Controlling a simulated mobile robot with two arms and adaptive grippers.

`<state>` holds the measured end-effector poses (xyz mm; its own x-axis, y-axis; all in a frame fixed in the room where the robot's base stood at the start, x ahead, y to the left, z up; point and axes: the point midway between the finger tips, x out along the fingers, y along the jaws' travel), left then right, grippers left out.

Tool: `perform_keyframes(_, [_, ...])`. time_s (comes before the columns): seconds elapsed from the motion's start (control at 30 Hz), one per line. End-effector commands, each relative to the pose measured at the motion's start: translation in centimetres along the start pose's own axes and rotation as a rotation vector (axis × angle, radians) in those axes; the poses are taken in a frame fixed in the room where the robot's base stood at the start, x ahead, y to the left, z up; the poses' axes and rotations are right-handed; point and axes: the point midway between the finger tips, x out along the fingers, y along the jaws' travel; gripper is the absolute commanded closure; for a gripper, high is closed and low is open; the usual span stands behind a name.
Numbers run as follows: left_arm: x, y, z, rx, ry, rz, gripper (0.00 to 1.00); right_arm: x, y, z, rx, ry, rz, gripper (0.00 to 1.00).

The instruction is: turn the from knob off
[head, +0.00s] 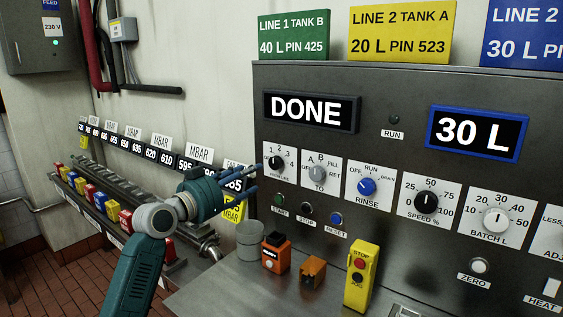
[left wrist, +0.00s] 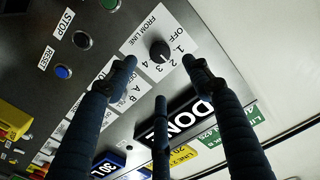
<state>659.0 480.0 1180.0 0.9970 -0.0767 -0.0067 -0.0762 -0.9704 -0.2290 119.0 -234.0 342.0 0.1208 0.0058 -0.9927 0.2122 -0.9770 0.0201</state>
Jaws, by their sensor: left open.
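The from knob (head: 277,163) is a small black dial on a white plate at the left end of the grey panel. In the left wrist view the black knob (left wrist: 159,51) has the label FROM LINE and marks OFF, 1, 2, 3, 4 around it. Which mark its pointer faces is too small to tell. My left gripper (head: 257,178) is just left of the plate, its dark fingers pointing at the panel. In the left wrist view the fingers of my left gripper (left wrist: 161,66) are spread around the knob's outline, open and empty. Contact cannot be told.
The TO selector (head: 317,172), blue RINSE knob (head: 366,187) and START button (head: 279,200) are close by. A grey cup (head: 250,240), orange box (head: 275,253) and yellow STOP pendant (head: 361,275) stand on the ledge below. A DONE display (head: 308,111) is above.

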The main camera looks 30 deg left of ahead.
Motion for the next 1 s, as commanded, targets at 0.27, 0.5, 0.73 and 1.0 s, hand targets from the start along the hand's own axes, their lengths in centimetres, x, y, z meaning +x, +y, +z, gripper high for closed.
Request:
perform_keyframes(0.27, [3.3,0.0,-0.4,-0.008,0.003,0.002,0.49,-1.5,-0.5,2.6,0.0,-0.037,-0.005,1.0])
perform_keyframes(0.5, [7.9,0.1,-0.3,-0.009,0.002,0.002,0.49,-3.0,-0.7,4.5,0.0,-0.066,-0.009,1.0])
perform_keyframes(0.73, [10.4,0.1,-0.1,-0.005,0.002,0.002,0.49,-3.4,-0.4,1.8,0.0,-0.029,-0.005,1.0])
perform_keyframes(1.0, [10.8,0.2,0.0,-0.003,0.001,0.002,0.49,-3.4,-0.3,1.2,0.0,-0.02,-0.004,1.0])
